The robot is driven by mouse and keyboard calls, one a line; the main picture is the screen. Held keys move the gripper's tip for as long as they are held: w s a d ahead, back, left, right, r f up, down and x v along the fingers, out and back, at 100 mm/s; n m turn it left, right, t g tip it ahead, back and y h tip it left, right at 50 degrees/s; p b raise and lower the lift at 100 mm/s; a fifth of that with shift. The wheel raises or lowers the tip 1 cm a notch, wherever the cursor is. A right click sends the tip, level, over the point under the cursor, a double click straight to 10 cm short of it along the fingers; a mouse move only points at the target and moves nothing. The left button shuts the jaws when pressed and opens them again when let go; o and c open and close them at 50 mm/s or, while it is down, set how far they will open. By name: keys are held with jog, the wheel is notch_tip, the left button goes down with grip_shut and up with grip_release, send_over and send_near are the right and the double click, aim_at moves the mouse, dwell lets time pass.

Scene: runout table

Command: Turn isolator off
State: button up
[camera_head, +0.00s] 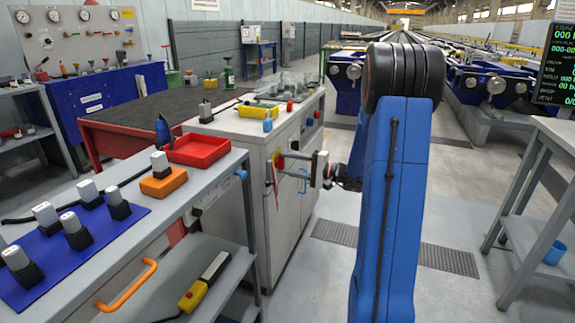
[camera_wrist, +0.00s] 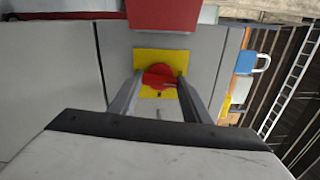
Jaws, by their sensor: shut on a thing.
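The isolator's red knob (camera_wrist: 160,76) sits on a yellow plate (camera_wrist: 149,56) on a grey cabinet face, in the wrist view. In the head view the yellow plate (camera_head: 277,157) shows on the side of the grey cabinet (camera_head: 255,205). My gripper (camera_wrist: 159,78) has one finger on each side of the knob and is shut on it. In the head view my gripper (camera_head: 283,165) reaches left to the cabinet side. The knob's contact points and its pointer position are too small to make out.
A red block (camera_wrist: 160,14) is close beside the yellow plate in the wrist view. A red tray (camera_head: 198,149) and an orange box (camera_head: 163,183) stand on the left bench. The cabinet top holds small items. Open floor (camera_head: 310,285) lies before the cabinet.

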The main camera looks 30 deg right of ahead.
jog(key=shift+f+n, duration=0.1)
jog(key=shift+n, duration=0.5)
jog(key=o, duration=1)
jog(key=shift+o, duration=0.2)
jog(key=v, duration=1.7)
jog(key=shift+s, duration=0.2)
jog(key=shift+d, duration=0.2)
